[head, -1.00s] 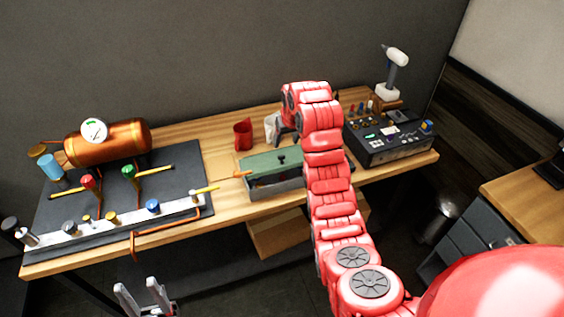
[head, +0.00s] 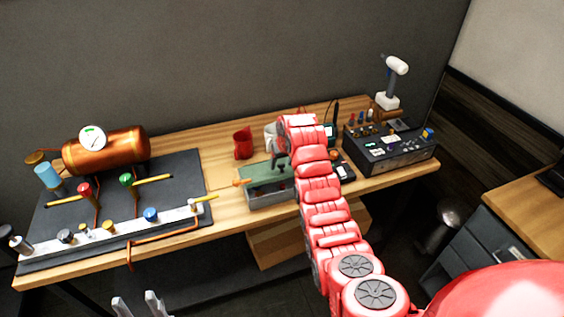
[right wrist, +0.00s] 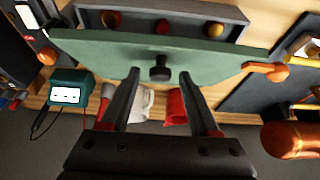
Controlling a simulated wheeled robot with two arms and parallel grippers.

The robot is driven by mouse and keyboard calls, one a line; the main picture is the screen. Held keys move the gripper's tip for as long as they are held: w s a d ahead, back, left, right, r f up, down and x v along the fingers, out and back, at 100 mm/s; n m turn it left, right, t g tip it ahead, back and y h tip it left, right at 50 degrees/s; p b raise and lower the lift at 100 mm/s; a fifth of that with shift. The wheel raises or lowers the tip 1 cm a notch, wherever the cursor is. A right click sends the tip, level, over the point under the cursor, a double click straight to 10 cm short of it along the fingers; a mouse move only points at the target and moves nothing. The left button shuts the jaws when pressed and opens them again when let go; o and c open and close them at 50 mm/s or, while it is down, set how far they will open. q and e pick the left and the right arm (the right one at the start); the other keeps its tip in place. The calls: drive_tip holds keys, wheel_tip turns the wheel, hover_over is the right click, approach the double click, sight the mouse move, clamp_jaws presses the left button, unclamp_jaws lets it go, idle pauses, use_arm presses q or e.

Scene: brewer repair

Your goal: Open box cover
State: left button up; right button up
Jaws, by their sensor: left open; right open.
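The grey box (head: 268,198) stands at the front middle of the workbench. Its green cover (head: 256,173) lies across it toward the back, leaving the near part of the inside uncovered. In the right wrist view the cover (right wrist: 95,58) has a black knob (right wrist: 160,68), and red and orange items show in the box beyond the cover's edge. My right gripper (right wrist: 160,90) is open, its fingers reaching toward the knob with one on each side, not closed on it. In the head view my arm partly hides the cover. My left gripper (head: 137,304) is open and empty, below the bench's front edge.
A red cup (head: 243,143) and a white mug (head: 270,135) stand behind the box. A screwdriver's orange handle (right wrist: 265,70) lies close to the cover's end. A teal meter (right wrist: 70,90) and a black control unit (head: 390,145) are on the right. A copper boiler (head: 107,150) stands left.

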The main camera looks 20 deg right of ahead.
clamp_jaws()
idle(1.3)
